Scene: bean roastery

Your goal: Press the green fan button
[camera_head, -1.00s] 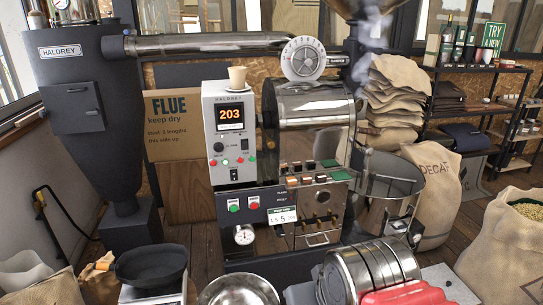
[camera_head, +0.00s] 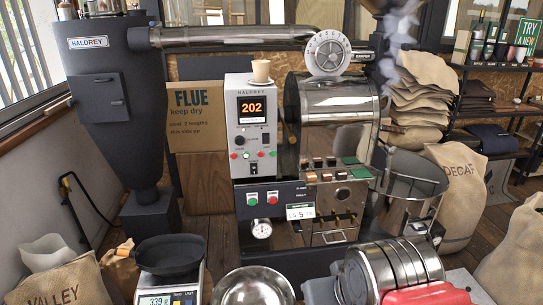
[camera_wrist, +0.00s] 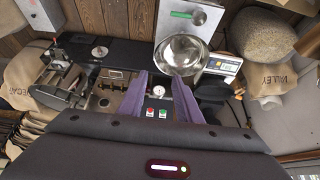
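The grey roaster panel (camera_head: 250,128) stands mid-picture in the head view, its display reading 202. On the dark lower panel, a green button (camera_head: 252,199) sits left of a red button (camera_head: 272,197), above a round gauge (camera_head: 262,229). A row of small red and green buttons also shows higher on the grey panel. Labels are too small to read, so I cannot tell which green one is the fan button. In the wrist view, my gripper (camera_wrist: 154,76) has two purple fingers apart, with nothing between them.
A paper cup (camera_head: 261,71) stands on the grey panel. In front are a steel bowl (camera_head: 253,287), a scale (camera_head: 170,298) with a black pan (camera_head: 172,254), and a ribbed silver drum (camera_head: 372,275) beside a red object (camera_head: 428,294). A round steel cooling tray (camera_head: 412,190) juts out right.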

